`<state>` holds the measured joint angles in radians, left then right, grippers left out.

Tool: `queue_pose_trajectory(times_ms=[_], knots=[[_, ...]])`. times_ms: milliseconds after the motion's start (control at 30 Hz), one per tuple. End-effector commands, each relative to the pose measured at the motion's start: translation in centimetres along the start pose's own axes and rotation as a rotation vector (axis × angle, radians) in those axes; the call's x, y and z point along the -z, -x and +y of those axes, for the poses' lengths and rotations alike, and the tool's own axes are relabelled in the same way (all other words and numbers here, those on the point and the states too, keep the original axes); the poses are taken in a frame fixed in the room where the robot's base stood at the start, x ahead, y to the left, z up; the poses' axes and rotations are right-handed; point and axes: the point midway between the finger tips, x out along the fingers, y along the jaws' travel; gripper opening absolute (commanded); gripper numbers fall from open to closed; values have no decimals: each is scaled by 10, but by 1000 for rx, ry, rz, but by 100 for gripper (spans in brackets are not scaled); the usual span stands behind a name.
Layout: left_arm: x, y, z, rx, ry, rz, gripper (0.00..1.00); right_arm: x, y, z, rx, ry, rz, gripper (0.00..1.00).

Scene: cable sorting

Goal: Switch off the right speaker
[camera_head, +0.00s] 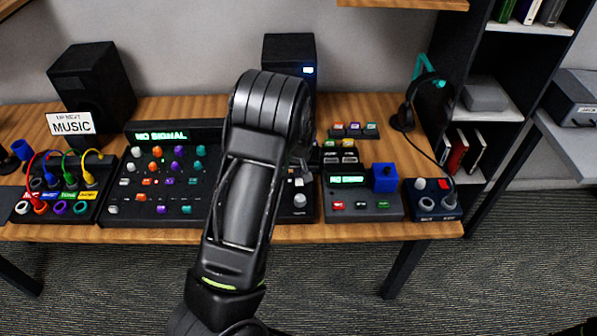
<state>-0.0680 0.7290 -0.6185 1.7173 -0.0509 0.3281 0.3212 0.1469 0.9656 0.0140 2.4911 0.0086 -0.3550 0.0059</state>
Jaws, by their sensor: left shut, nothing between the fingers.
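The right speaker (290,48) is a black box standing at the back of the desk against the wall. A small lit blue-white light shows on the right of its front. My left arm rises in front of it and covers its lower front, so any switch there is hidden. My left gripper (300,152) is shut and empty, mostly hidden behind the arm's bend, below the speaker. I cannot tell whether it touches anything. The left speaker (93,80) stands at the back left, behind a MUSIC sign (71,123). My right gripper is not in view.
A mixer with coloured knobs (160,170) and a patch box with coloured cables (62,190) fill the left of the desk. A box with a green screen (362,190), a small knob box (432,198) and a headset (408,105) stand right. Shelves (520,60) rise beyond.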

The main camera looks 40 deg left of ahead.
Motion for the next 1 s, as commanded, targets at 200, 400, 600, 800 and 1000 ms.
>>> queue_pose_trajectory(times_ms=[200, 400, 600, 800, 1000], knots=[[0, -4, 0, 1, -1, -1, 0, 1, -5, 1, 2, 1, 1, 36], [-4, -3, 0, 1, -1, -5, 0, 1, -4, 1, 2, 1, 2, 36], [-14, 0, 0, 2, -2, -10, 0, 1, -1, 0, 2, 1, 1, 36], [-20, 1, 0, 3, -2, -11, 0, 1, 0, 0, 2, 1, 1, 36], [-19, 1, 0, 3, -2, -10, 0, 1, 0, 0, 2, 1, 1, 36]])
